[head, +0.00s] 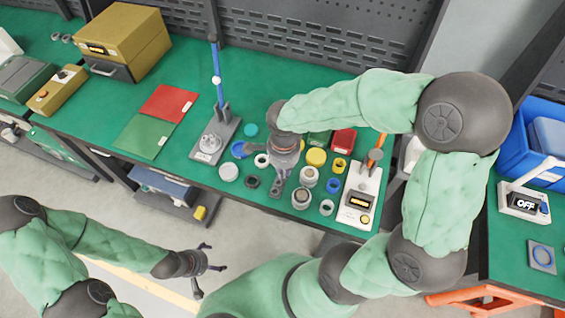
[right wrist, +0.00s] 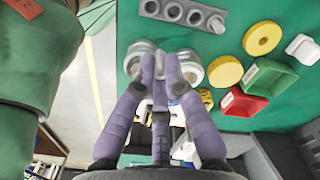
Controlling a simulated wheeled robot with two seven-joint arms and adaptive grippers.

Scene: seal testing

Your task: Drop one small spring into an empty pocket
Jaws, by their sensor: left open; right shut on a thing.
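My right gripper (head: 285,160) points down over the cluster of small parts on the green bench. In the right wrist view its fingers (right wrist: 160,68) are shut together on something small, which they hide; I cannot make out a spring. Silver round parts (right wrist: 190,68) show just behind the fingertips. A grey block with several round pockets in a row (right wrist: 184,14) lies beyond the fingertips, apart from them; I cannot tell which pockets are empty. My left gripper (head: 210,268) is open and empty, off the bench's front edge.
Around the right gripper stand a yellow disc (head: 316,157), a red bin (head: 344,141), a white jar (head: 229,172) and metal cylinders (head: 301,198). A white tester (head: 359,197) stands to the right, a grey stand (head: 215,140) to the left.

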